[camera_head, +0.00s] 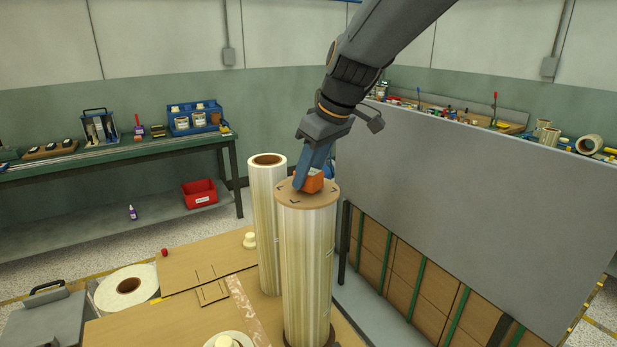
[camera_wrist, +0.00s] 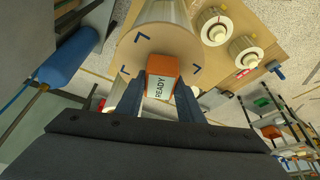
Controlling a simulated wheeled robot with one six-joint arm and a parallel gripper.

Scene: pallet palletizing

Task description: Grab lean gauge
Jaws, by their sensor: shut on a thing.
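The lean gauge appears as a small orange block (camera_head: 311,181) with a pale display on one face. In the wrist view the gauge (camera_wrist: 163,74) shows the word READY on that display. It is at the round brown top (camera_head: 308,203) of the tall front roll, inside dark corner marks. My gripper (camera_head: 314,177) points down over this top, with its blue-grey fingers on either side of the gauge. In the wrist view the fingers (camera_wrist: 160,92) close against its sides. I cannot tell whether the gauge touches the top.
A second tall roll (camera_head: 268,220) stands just behind and left. A grey panel (camera_head: 470,200) blocks the right side. A white roll (camera_head: 125,290) lies at lower left. A green workbench (camera_head: 120,155) with tools and a red bin (camera_head: 200,194) are at the back left.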

